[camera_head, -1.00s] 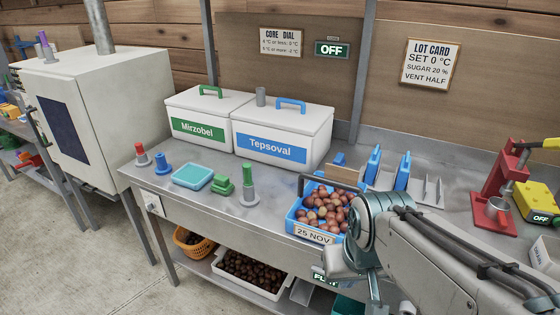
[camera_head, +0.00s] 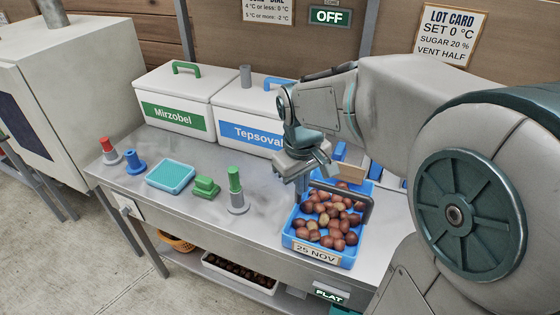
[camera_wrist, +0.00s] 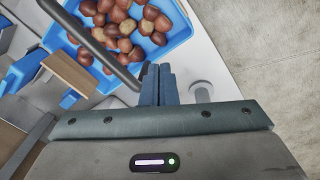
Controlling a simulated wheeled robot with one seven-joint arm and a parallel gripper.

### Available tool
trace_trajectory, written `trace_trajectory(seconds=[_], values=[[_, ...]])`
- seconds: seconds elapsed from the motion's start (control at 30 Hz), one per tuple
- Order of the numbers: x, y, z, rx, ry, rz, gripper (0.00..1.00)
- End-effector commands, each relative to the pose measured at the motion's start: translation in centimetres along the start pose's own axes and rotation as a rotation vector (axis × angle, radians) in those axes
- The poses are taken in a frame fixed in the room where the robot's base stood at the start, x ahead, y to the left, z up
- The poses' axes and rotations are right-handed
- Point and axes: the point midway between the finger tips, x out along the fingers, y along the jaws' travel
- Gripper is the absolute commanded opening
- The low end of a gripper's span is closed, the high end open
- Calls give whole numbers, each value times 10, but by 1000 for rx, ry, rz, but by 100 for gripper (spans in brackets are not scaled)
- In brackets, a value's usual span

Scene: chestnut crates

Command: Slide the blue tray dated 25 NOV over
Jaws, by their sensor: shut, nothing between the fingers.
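The blue tray (camera_head: 345,262) labelled 25 NOV stands near the bench's front edge, full of brown chestnuts (camera_head: 325,219). A dark bar (camera_head: 352,193) arches over its rear part. My gripper (camera_head: 300,190) is at the tray's rear left, beside the bar's left end. In the wrist view the tray (camera_wrist: 180,22) fills the top, with the dark bar (camera_wrist: 88,44) crossing it. My gripper's fingers (camera_wrist: 158,82) are shut and empty, close beside the bar and the tray's side. I cannot tell whether they touch either.
To the left stand a green peg on a grey base (camera_head: 236,190), a green block (camera_head: 206,187) and a teal dish (camera_head: 171,177). Two white boxes, Mirzobel (camera_head: 172,117) and Tepsoval (camera_head: 250,133), stand behind. Bare bench lies between the peg and the tray.

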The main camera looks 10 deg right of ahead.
Motion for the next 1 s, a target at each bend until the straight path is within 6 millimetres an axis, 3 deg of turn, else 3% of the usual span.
trace_trajectory(seconds=[0.3,0.5,0.73,1.0], values=[[30,12,-83,-303,-135,-7,0],[59,13,-124,-471,-209,-21,0],[82,12,-147,-579,-254,-32,0],[104,13,-145,-598,-265,-36,0]])
